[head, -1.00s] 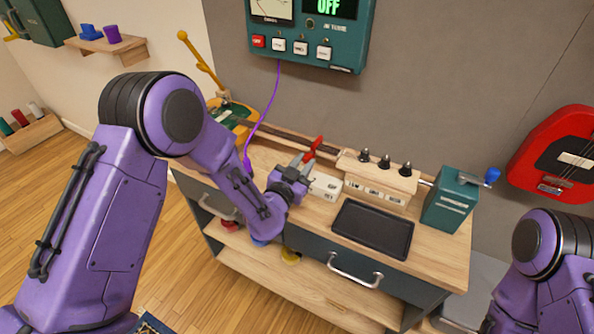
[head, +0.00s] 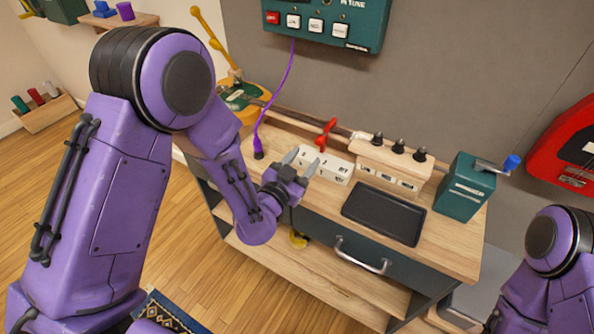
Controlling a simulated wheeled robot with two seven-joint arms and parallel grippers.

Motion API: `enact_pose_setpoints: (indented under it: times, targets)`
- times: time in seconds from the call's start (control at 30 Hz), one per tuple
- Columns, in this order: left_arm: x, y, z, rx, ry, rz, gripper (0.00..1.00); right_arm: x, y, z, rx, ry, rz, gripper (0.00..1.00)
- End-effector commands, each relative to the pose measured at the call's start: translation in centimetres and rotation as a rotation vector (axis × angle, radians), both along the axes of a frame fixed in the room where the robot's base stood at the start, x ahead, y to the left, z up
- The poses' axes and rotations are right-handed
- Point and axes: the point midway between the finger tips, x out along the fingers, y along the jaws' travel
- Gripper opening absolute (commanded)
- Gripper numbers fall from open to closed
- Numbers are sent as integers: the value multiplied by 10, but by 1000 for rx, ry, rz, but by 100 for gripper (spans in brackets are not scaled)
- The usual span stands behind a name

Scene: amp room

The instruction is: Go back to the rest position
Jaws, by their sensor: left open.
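My left gripper (head: 301,162) is open and empty. It hangs over the front left part of the wooden workbench (head: 452,247), in front of a white socket block (head: 325,165). My left arm comes in from the left and covers part of the bench's left end. Only a part of my right arm shows at the lower right edge; its gripper is out of view.
On the bench are a black tray (head: 384,214), a wooden box with black knobs (head: 394,168), a green crank box (head: 464,184) and a red-handled tool (head: 326,133). A purple cable (head: 275,95) hangs from the green wall panel (head: 330,24).

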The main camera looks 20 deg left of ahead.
Motion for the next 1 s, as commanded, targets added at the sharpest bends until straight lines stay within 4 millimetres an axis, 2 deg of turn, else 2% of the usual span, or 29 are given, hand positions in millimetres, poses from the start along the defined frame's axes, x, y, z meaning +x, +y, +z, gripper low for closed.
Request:
enact_pose_setpoints:
  times: [0.1,0.23,0.7,0.8,0.87,0.93,1.0]
  targets:
    - [-23,4,-3,3,0,-2,51,0,0,-10,0,0,0,43]
    - [-35,7,-1,1,0,0,51,0,0,-13,0,0,0,43]
    - [-37,7,0,-1,-1,0,51,0,0,-12,0,0,0,43]
    - [-38,6,-4,-53,31,-6,51,0,0,-12,0,0,0,43]
    - [-39,11,-17,-124,113,21,51,0,0,-12,0,0,0,43]
    - [-51,35,-60,-239,298,141,51,0,0,-12,0,0,0,43]
    - [-79,59,-115,-328,487,282,51,0,0,-12,0,0,0,43]
